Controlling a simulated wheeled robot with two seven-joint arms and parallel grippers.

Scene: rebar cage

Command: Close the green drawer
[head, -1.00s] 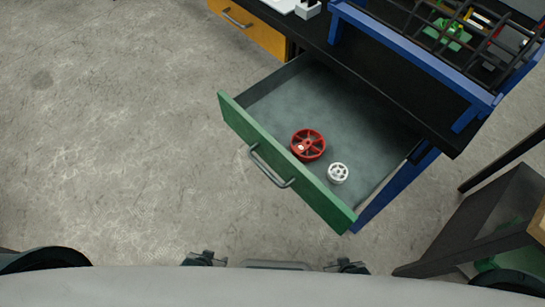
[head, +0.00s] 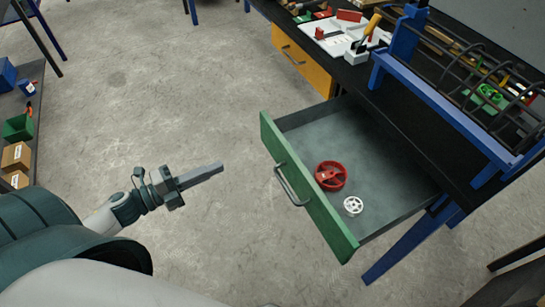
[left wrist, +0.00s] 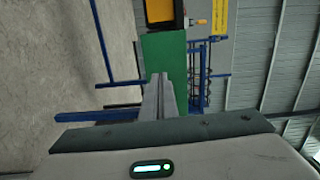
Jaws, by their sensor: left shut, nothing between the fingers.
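The green drawer (head: 306,190) is pulled out from under the black workbench. Its front panel has a grey bar handle (head: 291,186). Inside lie a red wheel (head: 331,175) and a smaller white wheel (head: 353,206). My left gripper (head: 220,167) is shut and empty, left of the drawer front and apart from it, pointing towards it. In the left wrist view the shut fingers (left wrist: 160,97) lie in front of the green drawer front (left wrist: 164,58). My right gripper is not in view.
A closed yellow drawer (head: 302,62) sits farther along the bench (head: 425,130). A blue stand (head: 440,100) with a dark rebar cage is on top. A shelf with boxes (head: 15,157) is at the far left. The floor before the drawer is clear.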

